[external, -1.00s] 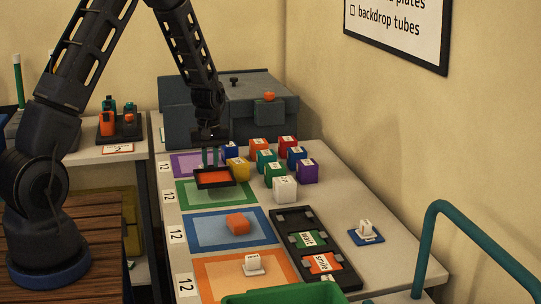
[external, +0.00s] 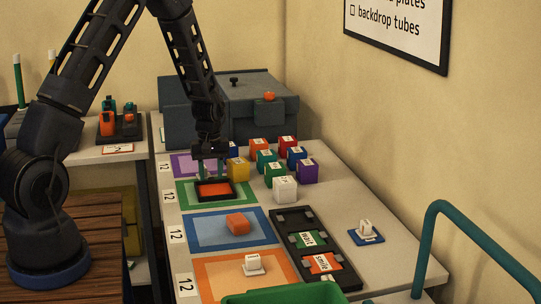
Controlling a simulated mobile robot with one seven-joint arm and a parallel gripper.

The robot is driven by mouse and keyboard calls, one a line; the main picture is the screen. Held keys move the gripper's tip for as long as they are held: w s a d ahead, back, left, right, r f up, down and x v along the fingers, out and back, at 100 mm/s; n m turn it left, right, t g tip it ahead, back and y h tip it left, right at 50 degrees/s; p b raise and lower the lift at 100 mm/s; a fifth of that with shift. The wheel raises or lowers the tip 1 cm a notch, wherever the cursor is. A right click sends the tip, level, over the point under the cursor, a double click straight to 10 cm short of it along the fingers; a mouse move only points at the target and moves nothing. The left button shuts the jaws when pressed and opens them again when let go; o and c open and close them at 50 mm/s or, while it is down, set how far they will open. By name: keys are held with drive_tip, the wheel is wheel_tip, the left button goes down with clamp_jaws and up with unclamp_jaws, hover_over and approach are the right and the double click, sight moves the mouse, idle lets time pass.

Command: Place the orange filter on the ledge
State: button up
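The orange filter (external: 215,190), an orange pane in a dark square frame, lies flat on the green-bordered mat (external: 184,201), second from the back on the table. My gripper (external: 211,174) points straight down just above and behind the filter. Its two greenish fingers look spread apart, so it appears open, with the fingertips close to the frame's back part. The exact contact is too small to see. I cannot tell which surface is the ledge.
Several coloured cubes (external: 238,169) stand right behind the filter, with a white cube (external: 285,189) to its right. Nearer are an orange block (external: 237,223) on a blue mat (external: 204,242), a black tray (external: 285,227) and a teal rail (external: 428,235).

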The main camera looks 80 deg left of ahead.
drive_tip(key=shift+r, duration=0.1)
wheel_tip(320, 180, up, 12)
drive_tip(key=s+d+r+m+t, duration=0.1)
drive_tip(key=d+r+m, duration=0.3)
drive_tip(key=d+r, duration=0.75)
drive_tip(key=s+d+r+m+t, duration=0.1)
drive_tip(key=d+r+m, duration=0.3)
drive_tip(key=d+r, duration=0.75)
drive_tip(key=s+d+r+m+t, duration=0.1)
drive_tip(key=s+d+m, duration=0.3)
drive_tip(key=s+d, duration=0.4)
drive_tip(key=s+d+r+m+t, duration=0.1)
drive_tip(key=s+d+r+m, duration=0.2)
drive_tip(key=s+d, duration=0.6)
drive_tip(key=d+m, duration=0.2)
drive_tip(key=d, duration=0.1)
drive_tip(key=shift+s+m, duration=0.15)
drive_tip(key=shift+m, duration=0.15)
drive_tip(key=shift+o, duration=0.5)
drive_tip(key=shift+s+d+f+t, duration=0.1)
drive_tip(key=shift+s+d+t, duration=0.2)
drive_tip(key=shift+s, duration=0.15)
